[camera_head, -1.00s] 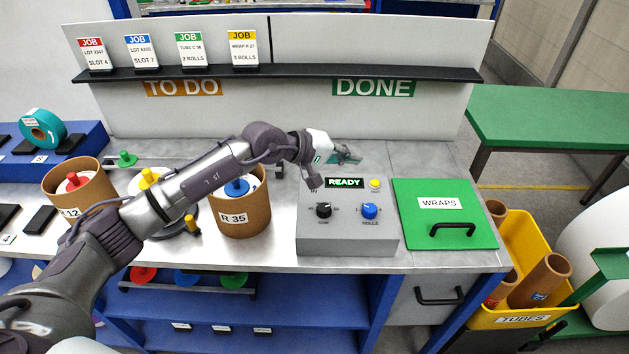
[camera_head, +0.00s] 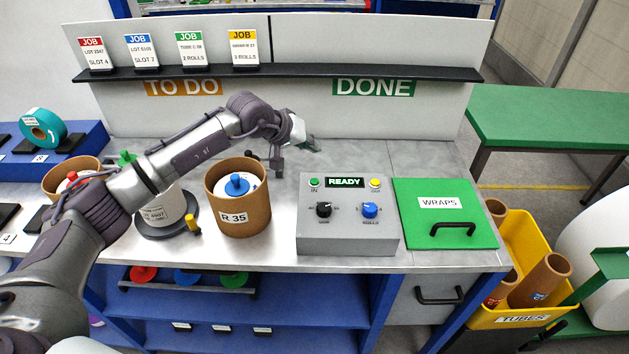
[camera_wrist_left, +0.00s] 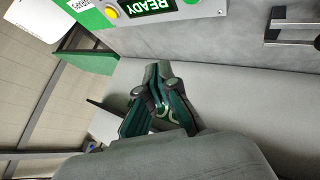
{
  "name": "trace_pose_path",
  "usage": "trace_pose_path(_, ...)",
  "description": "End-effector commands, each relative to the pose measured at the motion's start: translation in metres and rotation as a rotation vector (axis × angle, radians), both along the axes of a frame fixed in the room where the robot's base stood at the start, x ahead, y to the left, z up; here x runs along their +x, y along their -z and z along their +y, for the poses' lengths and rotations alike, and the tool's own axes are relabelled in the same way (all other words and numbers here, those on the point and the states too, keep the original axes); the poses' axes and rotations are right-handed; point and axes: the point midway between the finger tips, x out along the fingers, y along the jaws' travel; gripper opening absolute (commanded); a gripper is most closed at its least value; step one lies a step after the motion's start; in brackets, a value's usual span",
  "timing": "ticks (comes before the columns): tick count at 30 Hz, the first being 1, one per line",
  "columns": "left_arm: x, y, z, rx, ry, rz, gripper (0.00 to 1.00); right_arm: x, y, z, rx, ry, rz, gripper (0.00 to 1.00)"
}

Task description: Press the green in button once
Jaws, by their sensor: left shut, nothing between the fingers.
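The grey control box (camera_head: 347,236) stands on the bench with a lit READY display (camera_head: 345,182). Its green IN button (camera_head: 314,182) is in plain sight at the upper left of its top, left of the display. The yellow OUT button (camera_head: 375,183) is on the right and also shows in the left wrist view (camera_wrist_left: 110,12). My left gripper (camera_head: 312,146) is behind the box, apart from the button, partly hidden by its own wrist. In the left wrist view its fingers (camera_wrist_left: 158,72) are together and empty. My right gripper is not in view.
Left of the box stands a brown tube (camera_head: 238,213) marked R 35. Right of it lies a green WRAPS lid (camera_head: 440,222) with a black handle. Black and blue knobs sit on the box's front part. A shelf (camera_head: 300,74) with job cards runs behind; the bench at back right is clear.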

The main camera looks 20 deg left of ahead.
Motion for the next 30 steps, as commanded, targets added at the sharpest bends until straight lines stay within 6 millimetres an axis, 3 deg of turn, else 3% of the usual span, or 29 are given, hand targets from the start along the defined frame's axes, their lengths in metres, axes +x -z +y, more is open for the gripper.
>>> trace_pose_path(12, -0.001, 0.055, 0.000, -0.001, 0.000, 0.003, 0.00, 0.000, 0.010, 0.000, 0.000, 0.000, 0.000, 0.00)
trace_pose_path(15, 0.000, 0.072, 0.000, 0.000, 0.000, 0.000, 0.00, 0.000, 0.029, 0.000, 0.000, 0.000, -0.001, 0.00)
trace_pose_path(21, 0.000, 0.082, 0.000, -0.001, 0.000, -0.001, 0.00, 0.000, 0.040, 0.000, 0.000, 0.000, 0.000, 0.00)
trace_pose_path(30, 0.000, 0.080, 0.000, -0.001, 0.000, 0.000, 0.00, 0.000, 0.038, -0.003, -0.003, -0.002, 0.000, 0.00)
